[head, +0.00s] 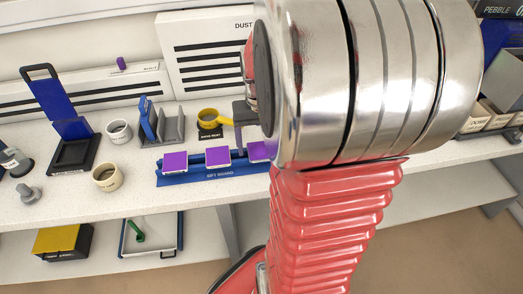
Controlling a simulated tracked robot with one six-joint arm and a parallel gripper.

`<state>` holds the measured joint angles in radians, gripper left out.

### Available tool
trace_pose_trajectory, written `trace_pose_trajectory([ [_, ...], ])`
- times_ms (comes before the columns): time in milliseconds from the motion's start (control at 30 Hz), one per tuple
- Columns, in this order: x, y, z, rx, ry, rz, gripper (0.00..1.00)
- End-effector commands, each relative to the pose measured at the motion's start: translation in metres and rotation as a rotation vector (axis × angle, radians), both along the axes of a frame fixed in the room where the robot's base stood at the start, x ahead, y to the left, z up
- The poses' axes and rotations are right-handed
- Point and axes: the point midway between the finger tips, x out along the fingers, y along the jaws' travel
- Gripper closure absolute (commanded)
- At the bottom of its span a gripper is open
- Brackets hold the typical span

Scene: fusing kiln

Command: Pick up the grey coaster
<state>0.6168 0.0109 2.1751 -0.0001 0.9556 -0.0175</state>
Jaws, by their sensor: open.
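I cannot clearly pick out a grey coaster in the head view. A grey slotted rack (163,139) stands on the worktop with a blue upright piece (147,117) at its left. Whether a grey upright part there is a coaster, I cannot tell. My gripper (242,135) shows only in part as a dark grey shape left of my large silver joint. It is open, near the right end of the blue gift board (220,173), and I see nothing held in it. My arm hides the area behind and to the right.
Purple squares (175,162) sit on the gift board. A yellow ring on a black rest (209,122), two pale cups (107,177) and a blue-and-black stand (72,152) share the worktop. Bins stand at far right.

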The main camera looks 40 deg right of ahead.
Motion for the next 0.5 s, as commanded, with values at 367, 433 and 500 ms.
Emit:
trace_pose_trajectory([
  [367,0.0,-0.0001,0.0002,0.0,0.0,0.0,0.44],
  [433,-0.0001,-0.0001,0.0001,0.0,0.0,0.0,0.49],
  [500,-0.0001,-0.0001,0.0001,0.0,0.0,0.0,0.54],
])
